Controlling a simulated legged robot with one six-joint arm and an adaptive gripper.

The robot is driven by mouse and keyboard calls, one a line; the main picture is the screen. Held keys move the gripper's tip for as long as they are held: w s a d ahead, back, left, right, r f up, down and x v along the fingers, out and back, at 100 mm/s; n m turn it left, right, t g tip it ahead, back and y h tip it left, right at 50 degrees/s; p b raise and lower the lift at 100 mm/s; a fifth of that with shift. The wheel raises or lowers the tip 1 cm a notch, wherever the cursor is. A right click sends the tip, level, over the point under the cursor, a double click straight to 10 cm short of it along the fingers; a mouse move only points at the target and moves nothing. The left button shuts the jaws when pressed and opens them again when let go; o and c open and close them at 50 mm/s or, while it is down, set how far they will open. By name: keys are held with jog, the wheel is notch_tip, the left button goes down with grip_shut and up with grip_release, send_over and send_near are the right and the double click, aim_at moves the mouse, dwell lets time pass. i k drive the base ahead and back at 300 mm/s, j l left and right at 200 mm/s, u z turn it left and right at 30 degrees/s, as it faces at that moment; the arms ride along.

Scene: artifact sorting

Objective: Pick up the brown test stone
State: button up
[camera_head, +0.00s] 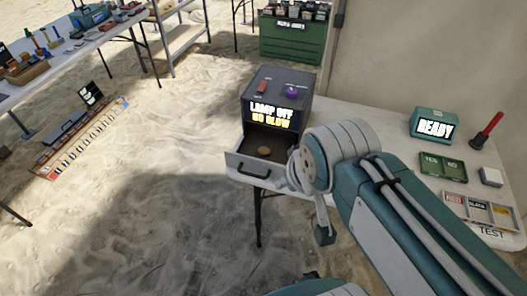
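A small brown stone (264,150) lies in the open drawer (246,167) of a dark box (278,95) on the white table. The box's display reads "LAMP OFF" and "NO GLOW". My arm comes in from the lower right, and its wrist covers the drawer's right side. My gripper (324,235) shows only in part, pointing down just right of the drawer and in front of the table edge. It is apart from the stone. Its fingers are mostly hidden, so I cannot tell whether they are open or shut.
The white table (365,118) holds a teal box (433,124) reading "READY", a green YES/NO tray (443,167), a labelled sorting tray (480,209), a white block (491,177) and a red-handled tool (486,130). A wall stands behind. Open sand lies left of the drawer.

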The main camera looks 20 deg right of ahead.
aim_at(262, 150)
jog(key=z, duration=2.1)
jog(key=u, duration=1.95)
jog(key=i+l+u, duration=0.15)
jog(key=i+u, duration=0.2)
jog(key=i+l+u, duration=0.3)
jog(key=i, duration=0.1)
